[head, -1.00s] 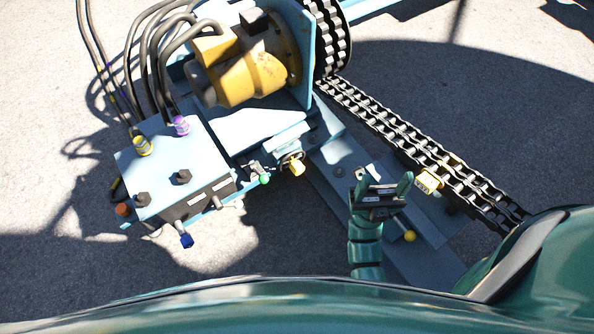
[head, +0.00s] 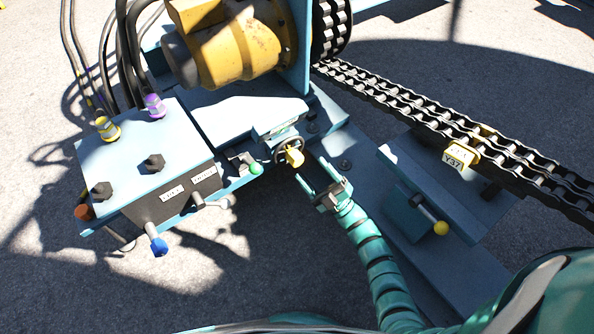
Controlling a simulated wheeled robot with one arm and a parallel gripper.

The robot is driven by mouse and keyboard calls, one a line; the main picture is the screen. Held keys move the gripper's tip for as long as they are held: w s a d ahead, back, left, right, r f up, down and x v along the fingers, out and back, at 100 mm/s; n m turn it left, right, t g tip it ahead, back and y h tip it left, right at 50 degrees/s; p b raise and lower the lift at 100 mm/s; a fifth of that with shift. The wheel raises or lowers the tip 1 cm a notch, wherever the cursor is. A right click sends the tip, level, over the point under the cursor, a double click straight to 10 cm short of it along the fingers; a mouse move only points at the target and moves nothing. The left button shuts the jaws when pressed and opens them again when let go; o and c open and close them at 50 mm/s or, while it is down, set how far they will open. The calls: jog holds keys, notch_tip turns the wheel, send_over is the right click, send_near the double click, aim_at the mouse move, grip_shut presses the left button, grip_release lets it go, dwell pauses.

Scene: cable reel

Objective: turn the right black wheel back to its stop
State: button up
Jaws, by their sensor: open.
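Two small black knobs sit on top of the blue control box: a left one (head: 102,190) and a right one (head: 154,163). My gripper (head: 309,167) is open and empty.
The control box (head: 140,180) has a blue-tipped lever (head: 158,246) in front. A green-tipped lever (head: 255,168) stands close left of the handwheel. A yellow-balled lever (head: 440,228) and a heavy chain (head: 410,108) lie right of my arm.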

aim_at(299, 163)
jog(key=w+d+f+g+h, duration=0.1)
jog(key=d+f+h, duration=0.25)
jog(key=f, duration=0.45)
jog(key=w+d+f+h, duration=0.2)
jog(key=f+h, duration=0.2)
jog(key=f, duration=0.5)
jog(key=shift+h, duration=0.25)
jog(key=b+x, duration=0.1)
jog(key=x, duration=0.6)
jog(key=b+x, duration=0.2)
jog(key=x, duration=0.6)
jog(key=shift+s+a, duration=0.2)
jog(key=shift+a, duration=0.1)
jog(key=shift+w+a+b, duration=0.2)
jog(key=shift+w+b, duration=0.1)
jog(key=shift+b, duration=0.1)
jog(key=shift+x, duration=0.85)
jog(key=shift+n+b, duration=0.3)
jog(key=c, duration=1.3)
jog(key=shift+f+n+b, duration=0.1)
jog(key=shift+n+b, duration=0.2)
jog(key=shift+b, duration=0.05)
jog(key=shift+c, duration=0.2)
